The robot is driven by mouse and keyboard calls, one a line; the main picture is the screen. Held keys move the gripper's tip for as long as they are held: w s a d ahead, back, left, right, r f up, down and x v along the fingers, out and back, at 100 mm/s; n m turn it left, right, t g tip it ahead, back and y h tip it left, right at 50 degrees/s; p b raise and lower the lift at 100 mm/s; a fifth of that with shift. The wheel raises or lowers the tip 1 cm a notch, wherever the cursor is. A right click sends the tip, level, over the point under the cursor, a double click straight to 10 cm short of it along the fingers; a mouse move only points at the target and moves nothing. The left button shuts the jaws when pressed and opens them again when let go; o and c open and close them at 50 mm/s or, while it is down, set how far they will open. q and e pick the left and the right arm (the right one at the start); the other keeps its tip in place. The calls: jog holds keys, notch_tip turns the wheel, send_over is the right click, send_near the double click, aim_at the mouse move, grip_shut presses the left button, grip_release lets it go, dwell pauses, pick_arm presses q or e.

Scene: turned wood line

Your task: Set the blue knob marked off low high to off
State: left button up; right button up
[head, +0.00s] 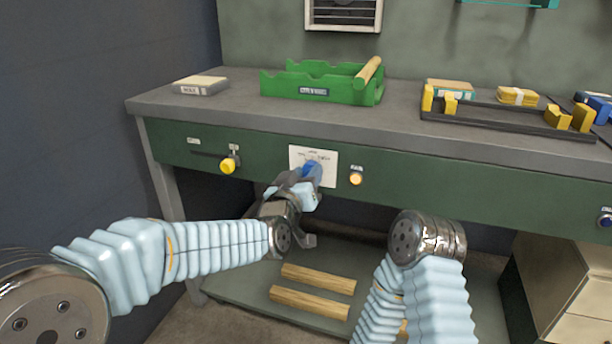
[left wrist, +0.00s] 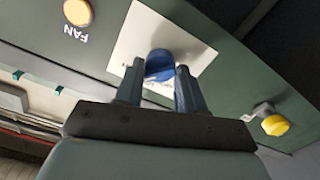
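The blue knob (head: 311,171) sits on a white plate (head: 327,157) on the green front panel of the bench. The plate's print is too small to read, and the knob's setting cannot be made out. My left gripper (head: 308,185) is at the knob and partly covers it in the head view. In the left wrist view the blue knob (left wrist: 159,66) lies between the tips of my two left fingers (left wrist: 160,72). The fingers stand apart on either side of it, with what look like narrow gaps. My right gripper is out of sight beyond its wrist.
A yellow knob (head: 228,166) on a slot is left of the plate. A yellow FAN button (head: 356,178) is close on its right. A green crate (head: 320,84), a WAX block (head: 201,85) and a dark tray (head: 500,118) stand on the bench. Wood bars (head: 318,280) lie below.

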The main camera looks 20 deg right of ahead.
pick_arm(q)
jog(key=c, duration=0.5)
jog(key=shift+f+n+b, duration=0.15)
jog(key=shift+n+b, duration=6.5)
jog(key=shift+n, duration=2.25)
jog(key=o, duration=1)
jog(key=shift+s+a, duration=0.1)
